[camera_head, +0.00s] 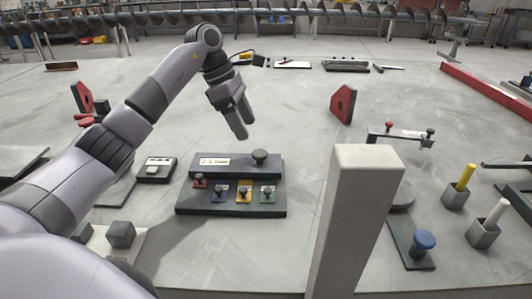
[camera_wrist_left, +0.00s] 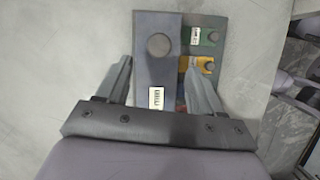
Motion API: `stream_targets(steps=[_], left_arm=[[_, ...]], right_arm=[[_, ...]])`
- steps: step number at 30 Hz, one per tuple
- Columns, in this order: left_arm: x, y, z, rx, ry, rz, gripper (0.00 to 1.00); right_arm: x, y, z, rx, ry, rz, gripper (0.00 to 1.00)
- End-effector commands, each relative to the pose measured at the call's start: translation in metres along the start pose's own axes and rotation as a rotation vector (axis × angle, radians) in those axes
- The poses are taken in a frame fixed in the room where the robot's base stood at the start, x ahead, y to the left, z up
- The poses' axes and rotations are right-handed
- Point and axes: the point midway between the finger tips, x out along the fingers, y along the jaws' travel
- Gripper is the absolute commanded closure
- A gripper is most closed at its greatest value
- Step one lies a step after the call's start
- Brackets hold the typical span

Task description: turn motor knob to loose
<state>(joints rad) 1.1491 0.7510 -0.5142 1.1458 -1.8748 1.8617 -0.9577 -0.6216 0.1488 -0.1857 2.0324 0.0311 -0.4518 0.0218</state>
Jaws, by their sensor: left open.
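A dark control panel (camera_head: 230,204) lies on the grey floor, with a raised back strip and a lower front strip. A large dark round knob (camera_head: 260,156) stands on the raised strip, right of a white label (camera_head: 214,161). Which knob is the motor knob cannot be read. My left gripper (camera_head: 241,134) is open and empty, above and just behind the panel. In the left wrist view the large knob (camera_wrist_left: 158,45) lies beyond the fingertips, roughly between them. My right gripper is not in view.
A pale square pillar (camera_head: 352,220) stands right of the panel. A small dark box (camera_head: 156,169) lies to its left. A blue knob (camera_head: 424,240) and yellow and white pegs in grey holders stand at the right. Red angled blocks stand farther back; floor behind the panel is mostly clear.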

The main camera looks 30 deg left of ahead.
Motion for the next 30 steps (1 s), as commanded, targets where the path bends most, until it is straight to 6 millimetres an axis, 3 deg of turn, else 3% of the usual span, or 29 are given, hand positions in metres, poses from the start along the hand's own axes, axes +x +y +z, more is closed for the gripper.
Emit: stream_targets(steps=[3,16,28,30], left_arm=[[0.009,0.0,-0.002,0.001,0.0,-0.001,0.33],[0.067,-0.001,0.0,0.001,-0.002,-0.003,0.33],[0.076,0.0,-0.001,0.001,-0.002,0.0,0.33],[0.076,0.0,-0.001,0.001,-0.002,0.0,0.56]], right_arm=[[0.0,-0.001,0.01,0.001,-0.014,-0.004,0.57],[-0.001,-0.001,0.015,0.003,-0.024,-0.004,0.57],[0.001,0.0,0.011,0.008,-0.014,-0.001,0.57],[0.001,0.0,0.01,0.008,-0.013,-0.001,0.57]])
